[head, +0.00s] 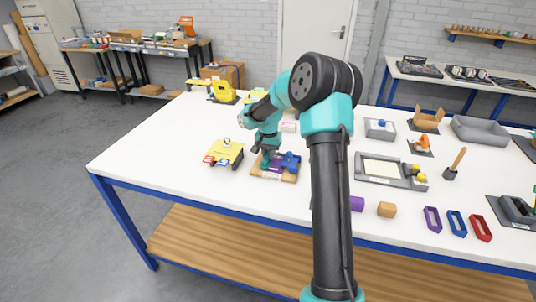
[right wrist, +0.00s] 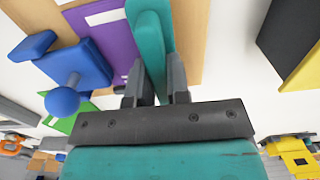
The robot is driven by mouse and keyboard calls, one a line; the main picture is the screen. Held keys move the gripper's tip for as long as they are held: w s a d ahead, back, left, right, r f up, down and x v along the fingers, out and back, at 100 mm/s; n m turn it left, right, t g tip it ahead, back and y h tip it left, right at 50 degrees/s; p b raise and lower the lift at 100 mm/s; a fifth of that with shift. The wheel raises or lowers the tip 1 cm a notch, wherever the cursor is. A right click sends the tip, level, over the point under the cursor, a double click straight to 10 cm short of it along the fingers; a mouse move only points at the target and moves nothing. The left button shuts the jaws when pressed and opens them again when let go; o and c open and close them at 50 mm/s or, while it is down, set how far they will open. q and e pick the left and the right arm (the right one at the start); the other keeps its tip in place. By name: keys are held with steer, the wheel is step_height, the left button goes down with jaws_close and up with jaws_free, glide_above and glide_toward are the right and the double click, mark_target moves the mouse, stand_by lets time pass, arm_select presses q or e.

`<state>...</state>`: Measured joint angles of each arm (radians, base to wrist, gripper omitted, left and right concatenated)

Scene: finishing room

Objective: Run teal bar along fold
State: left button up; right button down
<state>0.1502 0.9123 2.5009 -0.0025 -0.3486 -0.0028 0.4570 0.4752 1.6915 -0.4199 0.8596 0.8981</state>
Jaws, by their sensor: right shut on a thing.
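My right gripper (head: 264,150) is shut on the teal bar (right wrist: 149,38), as the right wrist view shows. The bar's far end reaches over the wooden board (right wrist: 190,40), next to a purple piece (right wrist: 108,38) with a white label. I cannot tell whether the bar touches the purple piece. A blue block (right wrist: 80,62) with a round blue knob (right wrist: 62,101) stands on the other side of the purple piece. The head view shows the blue block (head: 290,160) on the board too. The fold itself is not clear. My left gripper is out of view.
A yellow block (head: 225,152) with red and blue parts stands left of the board. The white table's front left is clear.

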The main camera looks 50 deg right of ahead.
steer(key=shift+w+d, duration=0.1)
steer(key=shift+d, duration=0.05)
steer(key=shift+w+d, duration=0.15)
steer(key=shift+d, duration=0.15)
steer(key=shift+r, duration=3.5)
